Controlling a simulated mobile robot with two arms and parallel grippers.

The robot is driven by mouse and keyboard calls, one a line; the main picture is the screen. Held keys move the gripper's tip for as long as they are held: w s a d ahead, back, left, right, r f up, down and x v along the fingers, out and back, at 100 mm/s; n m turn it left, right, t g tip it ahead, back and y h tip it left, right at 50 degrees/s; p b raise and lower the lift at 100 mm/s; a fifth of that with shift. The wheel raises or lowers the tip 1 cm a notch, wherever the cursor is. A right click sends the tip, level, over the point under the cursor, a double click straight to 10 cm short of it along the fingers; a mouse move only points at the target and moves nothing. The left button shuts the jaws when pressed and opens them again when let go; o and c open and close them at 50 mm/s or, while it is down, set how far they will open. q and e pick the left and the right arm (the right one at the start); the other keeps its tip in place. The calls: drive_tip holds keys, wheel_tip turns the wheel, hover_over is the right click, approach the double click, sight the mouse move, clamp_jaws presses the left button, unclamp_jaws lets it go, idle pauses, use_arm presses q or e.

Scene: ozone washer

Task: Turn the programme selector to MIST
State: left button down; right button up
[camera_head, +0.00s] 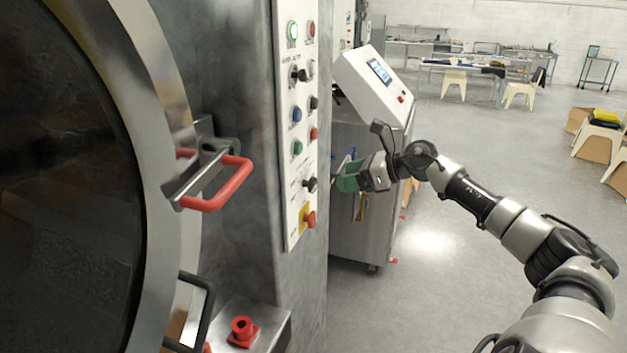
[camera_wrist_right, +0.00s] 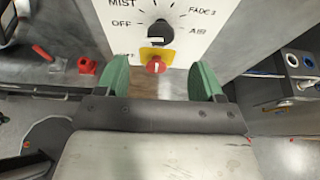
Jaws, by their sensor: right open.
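The programme selector is a black knob (camera_head: 311,184) low on the white control panel (camera_head: 292,120). In the right wrist view the knob (camera_wrist_right: 159,32) shows at the top, with printed labels around it, MIST at upper left and OFF below that. I cannot tell clearly which label its pointer faces. My right gripper (camera_head: 346,181) is to the right of the panel at about the selector's height, apart from it. Its green fingers (camera_wrist_right: 163,77) are spread and empty in the right wrist view. My left gripper is not in view.
A red stop button (camera_head: 310,219) on a yellow plate sits just below the selector. Other knobs and coloured buttons line the panel above. A red door handle (camera_head: 222,190) juts out at left. A console cabinet (camera_head: 372,85) stands behind my right gripper. Floor at right is open.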

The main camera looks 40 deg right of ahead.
sight(315, 183)
drive_tip(key=p+x, duration=0.4)
drive_tip(key=x, duration=0.4)
drive_tip(key=shift+w, duration=0.2)
drive_tip(key=shift+w+a+f, duration=0.2)
drive_tip(key=shift+w+f, duration=0.15)
drive_tip(key=c, duration=0.9)
